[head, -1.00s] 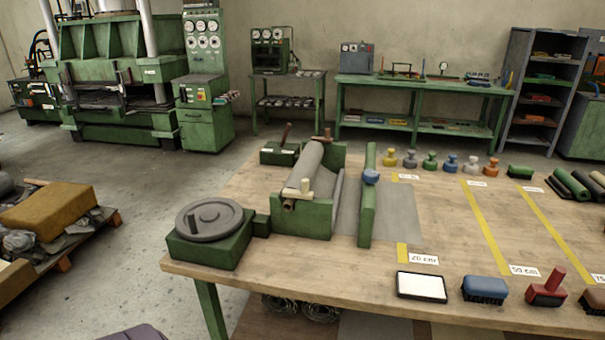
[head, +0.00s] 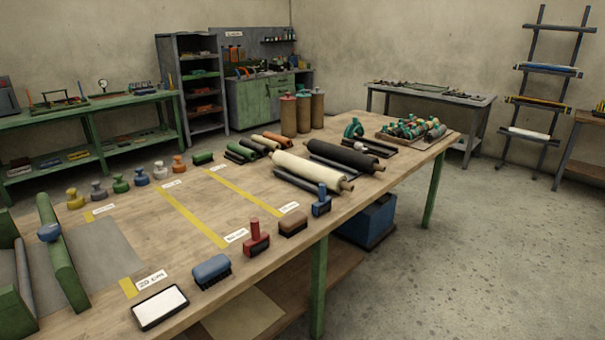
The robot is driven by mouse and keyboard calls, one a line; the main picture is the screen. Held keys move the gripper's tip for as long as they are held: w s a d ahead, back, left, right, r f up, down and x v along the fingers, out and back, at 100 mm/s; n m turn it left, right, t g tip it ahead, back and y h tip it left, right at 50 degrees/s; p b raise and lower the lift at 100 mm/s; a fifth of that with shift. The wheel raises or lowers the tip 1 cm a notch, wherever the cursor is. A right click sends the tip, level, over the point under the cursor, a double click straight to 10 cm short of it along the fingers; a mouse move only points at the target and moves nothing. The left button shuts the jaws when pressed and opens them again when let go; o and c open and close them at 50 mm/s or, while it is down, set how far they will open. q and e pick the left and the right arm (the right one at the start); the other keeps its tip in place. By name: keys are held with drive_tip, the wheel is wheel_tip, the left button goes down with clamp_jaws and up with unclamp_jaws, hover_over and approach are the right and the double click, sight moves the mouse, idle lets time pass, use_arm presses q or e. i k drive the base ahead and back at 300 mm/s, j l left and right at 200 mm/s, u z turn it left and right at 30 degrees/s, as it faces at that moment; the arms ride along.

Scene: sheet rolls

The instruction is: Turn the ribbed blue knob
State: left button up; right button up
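Another blue knob (head: 141,176) stands upright in a row at the table's far side, between a green knob (head: 120,184) and a pale grey one (head: 160,170). At this size I cannot tell which blue knob is ribbed. Neither of my grippers is in view.
The wooden table (head: 190,222) has bare room around its yellow strips. Brushes, including a blue one (head: 212,271), and a white pad (head: 160,307) line the near edge. A cream roll (head: 308,170) and a black roll (head: 345,155) lie farther right. Open floor (head: 480,240) lies right.

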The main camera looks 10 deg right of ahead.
sight(50, 232)
drive_tip(key=u, duration=1.55)
